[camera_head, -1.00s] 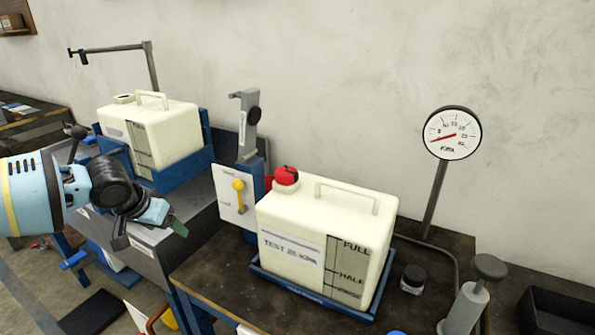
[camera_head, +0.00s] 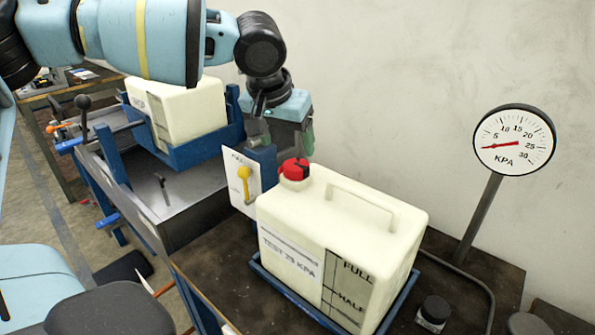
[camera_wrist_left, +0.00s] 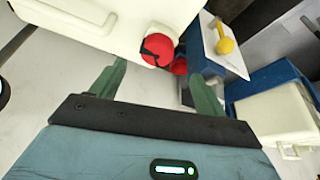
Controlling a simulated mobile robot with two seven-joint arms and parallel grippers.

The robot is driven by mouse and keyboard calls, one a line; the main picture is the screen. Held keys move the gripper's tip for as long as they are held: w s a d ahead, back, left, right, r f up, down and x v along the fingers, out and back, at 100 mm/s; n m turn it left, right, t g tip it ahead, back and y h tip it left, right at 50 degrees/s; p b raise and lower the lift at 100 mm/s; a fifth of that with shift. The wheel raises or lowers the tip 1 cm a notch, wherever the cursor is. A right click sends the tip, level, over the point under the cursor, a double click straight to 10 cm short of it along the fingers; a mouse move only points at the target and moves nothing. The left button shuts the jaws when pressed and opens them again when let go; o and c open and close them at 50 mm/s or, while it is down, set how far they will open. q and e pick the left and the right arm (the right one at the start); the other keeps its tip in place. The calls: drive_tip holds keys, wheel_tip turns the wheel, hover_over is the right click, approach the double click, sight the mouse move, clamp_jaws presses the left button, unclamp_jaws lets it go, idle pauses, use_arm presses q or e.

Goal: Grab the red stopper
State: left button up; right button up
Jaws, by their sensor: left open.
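The red stopper (camera_head: 295,169) sits on the neck of a cream tank (camera_head: 335,215) marked TEST 25 KPA, with FULL and HALF marks. It has a black mark on its top. My left gripper (camera_head: 284,144) is open and empty, just behind and above the stopper in the head view. In the left wrist view its two green fingers (camera_wrist_left: 158,72) are spread, with the stopper (camera_wrist_left: 157,50) beyond them, roughly between their tips. No contact shows. My right gripper is out of view.
The tank stands in a blue tray (camera_head: 262,272) on a dark bench. A yellow lever (camera_head: 244,180) on a white plate is close left of the stopper. A second cream tank (camera_head: 185,115) stands behind left. A pressure gauge (camera_head: 514,140) stands at the right.

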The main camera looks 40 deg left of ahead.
sight(295, 164)
use_arm(q)
drive_tip(key=shift+d+x, duration=0.1)
drive_tip(key=shift+x, duration=1.6)
drive_tip(key=shift+d+x, duration=0.15)
drive_tip(key=shift+x, duration=1.55)
drive_tip(key=shift+c, duration=0.4)
drive_tip(key=c, duration=1)
drive_tip(key=shift+r, duration=0.15)
